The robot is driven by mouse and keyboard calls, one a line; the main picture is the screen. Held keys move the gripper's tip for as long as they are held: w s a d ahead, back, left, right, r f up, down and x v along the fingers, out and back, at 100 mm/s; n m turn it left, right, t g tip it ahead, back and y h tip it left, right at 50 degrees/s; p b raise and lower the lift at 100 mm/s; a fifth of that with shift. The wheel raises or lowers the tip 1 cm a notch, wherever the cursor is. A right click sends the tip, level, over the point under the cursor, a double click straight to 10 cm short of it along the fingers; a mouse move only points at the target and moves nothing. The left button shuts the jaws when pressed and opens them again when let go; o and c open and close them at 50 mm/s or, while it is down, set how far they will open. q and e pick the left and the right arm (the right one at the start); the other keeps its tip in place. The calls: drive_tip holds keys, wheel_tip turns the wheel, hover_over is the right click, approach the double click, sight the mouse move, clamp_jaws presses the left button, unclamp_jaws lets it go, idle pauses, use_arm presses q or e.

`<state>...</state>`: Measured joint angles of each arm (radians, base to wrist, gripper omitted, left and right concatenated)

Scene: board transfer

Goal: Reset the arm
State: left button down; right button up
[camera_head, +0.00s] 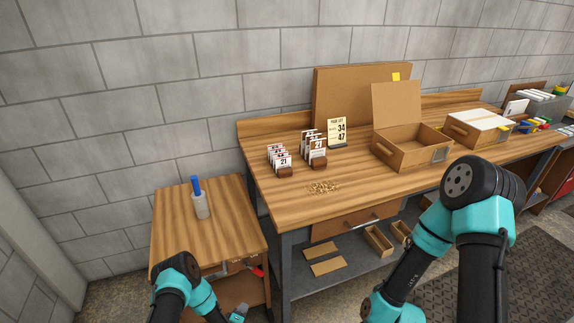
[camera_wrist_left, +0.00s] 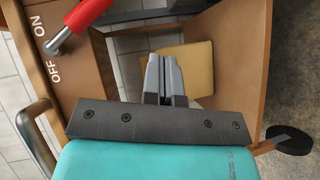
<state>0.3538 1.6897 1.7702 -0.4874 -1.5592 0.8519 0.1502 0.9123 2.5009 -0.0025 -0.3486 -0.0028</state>
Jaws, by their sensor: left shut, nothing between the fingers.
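My left arm comes in at the bottom left of the head view, in front of the small wooden side cabinet (camera_head: 165,228). Its gripper (camera_head: 238,314) shows only in part at the bottom edge. In the left wrist view the grey fingers of my left gripper (camera_wrist_left: 163,76) are together, with nothing between them. A red-handled lever (camera_wrist_left: 80,22) beside ON and OFF lettering is at the upper left of that view, apart from the fingers. My right arm is at the right of the head view; its gripper is out of frame.
A blue-capped bottle (camera_head: 200,200) stands on the side cabinet. The long workbench (camera_head: 300,212) carries number-card stands (camera_head: 318,152), a pile of small pieces (camera_head: 323,187) and an open cardboard box (camera_head: 408,150). Flat boards and small boxes (camera_head: 377,241) lie on its lower shelf.

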use_arm(q)
drive_tip(key=s+a+r+m+g, duration=0.3)
drive_tip(key=s+r+m+g, duration=0.8)
drive_tip(key=s+r, duration=0.9)
wheel_tip(320, 180, up, 4)
drive_tip(key=g, duration=0.3)
drive_tip(key=shift+f, duration=0.2)
